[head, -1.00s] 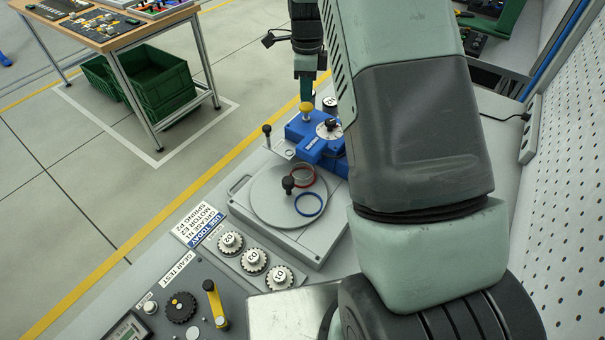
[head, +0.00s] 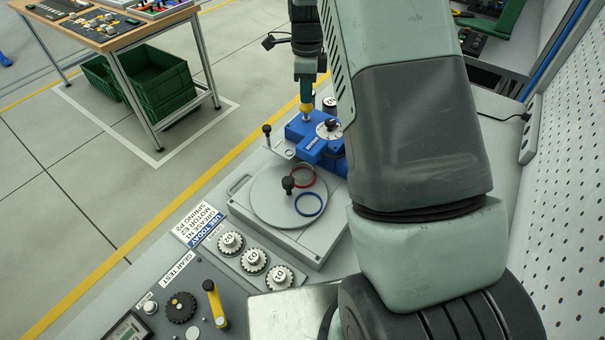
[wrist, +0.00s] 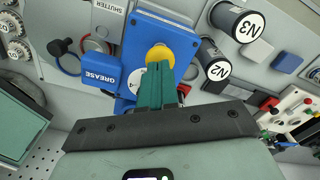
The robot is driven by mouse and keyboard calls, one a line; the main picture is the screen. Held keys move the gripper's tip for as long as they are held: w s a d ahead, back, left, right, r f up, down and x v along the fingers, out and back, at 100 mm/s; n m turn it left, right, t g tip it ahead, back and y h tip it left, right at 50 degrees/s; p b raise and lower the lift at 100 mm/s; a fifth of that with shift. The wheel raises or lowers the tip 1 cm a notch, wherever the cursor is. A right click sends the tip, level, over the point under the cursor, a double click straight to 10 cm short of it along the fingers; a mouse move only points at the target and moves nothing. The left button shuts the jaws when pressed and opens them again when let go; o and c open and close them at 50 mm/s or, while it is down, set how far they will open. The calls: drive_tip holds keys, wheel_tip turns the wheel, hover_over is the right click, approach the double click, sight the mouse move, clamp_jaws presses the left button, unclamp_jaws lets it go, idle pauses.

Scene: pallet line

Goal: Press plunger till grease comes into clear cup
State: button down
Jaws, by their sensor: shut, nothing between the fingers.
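The blue grease unit (head: 300,128) stands on the bench, with a yellow plunger knob (head: 306,110) on top. In the wrist view its blue block (wrist: 100,71) reads GREASE, and the yellow knob (wrist: 158,51) shows just past my fingertips. My gripper (head: 306,98) is shut and points down over the knob. In the wrist view my green fingers (wrist: 158,66) overlap the knob's near edge; they look at or very near contact. A small pale round piece beside the unit (head: 289,152) may be the clear cup; I cannot make out any grease in it.
A grey turntable (head: 265,205) with a black knob, a red ring and a blue ring lies in front of the unit. A thin black-topped post (head: 267,131) stands left of it. Black cylinders N2 (wrist: 214,68) and N3 (wrist: 240,22) stand close to my fingers.

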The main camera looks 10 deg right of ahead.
drive_tip(key=shift+f, duration=1.75)
drive_tip(key=shift+r, duration=3.55)
drive_tip(key=shift+f, duration=0.1)
drive_tip(key=shift+f, duration=2.25)
